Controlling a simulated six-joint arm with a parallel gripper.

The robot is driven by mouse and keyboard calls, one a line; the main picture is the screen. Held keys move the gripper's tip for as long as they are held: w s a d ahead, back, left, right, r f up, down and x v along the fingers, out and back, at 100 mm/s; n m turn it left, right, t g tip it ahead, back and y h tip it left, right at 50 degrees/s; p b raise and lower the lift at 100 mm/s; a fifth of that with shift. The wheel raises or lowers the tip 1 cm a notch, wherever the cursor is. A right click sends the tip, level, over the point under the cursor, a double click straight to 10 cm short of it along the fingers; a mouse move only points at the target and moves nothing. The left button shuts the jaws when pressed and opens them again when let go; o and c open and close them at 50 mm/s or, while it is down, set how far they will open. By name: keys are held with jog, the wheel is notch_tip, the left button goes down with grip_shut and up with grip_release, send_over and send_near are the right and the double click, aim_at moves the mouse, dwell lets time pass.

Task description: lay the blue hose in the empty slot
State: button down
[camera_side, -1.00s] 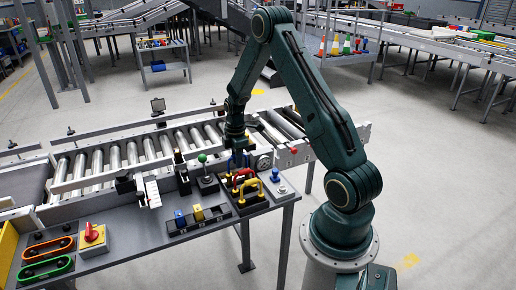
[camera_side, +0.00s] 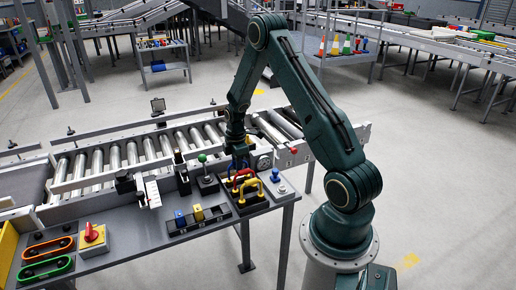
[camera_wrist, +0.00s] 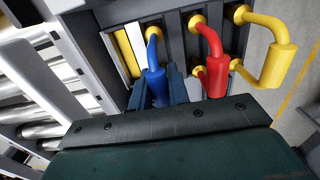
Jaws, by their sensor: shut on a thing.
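The blue hose (camera_wrist: 157,82) is a short bent piece with a brass-coloured end, seen in the wrist view. My gripper (camera_wrist: 158,92) is shut on it; in the side view my gripper (camera_side: 237,150) is at the back of the dark hose rack (camera_side: 250,207). The hose's brass end is at the rack's edge; I cannot tell whether it touches. A red hose (camera_wrist: 213,70) and a yellow hose (camera_wrist: 277,62) stand in the rack to its right. I cannot clearly make out the empty slot; my fingers and the blue hose cover part of the rack.
A roller conveyor (camera_side: 131,153) runs behind the bench (camera_side: 130,233). A green-knobbed lever (camera_side: 203,159) stands left of the rack, a blue button (camera_side: 275,174) right of it. A round gauge (camera_side: 264,162) is close to my gripper. A red switch (camera_side: 92,236) is at the front left.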

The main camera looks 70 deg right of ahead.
dwell(0.4)
jog(key=c, duration=0.9)
grip_release()
jog(key=shift+o, duration=0.2)
jog(key=shift+r, duration=0.15)
jog(key=shift+r, duration=3.8)
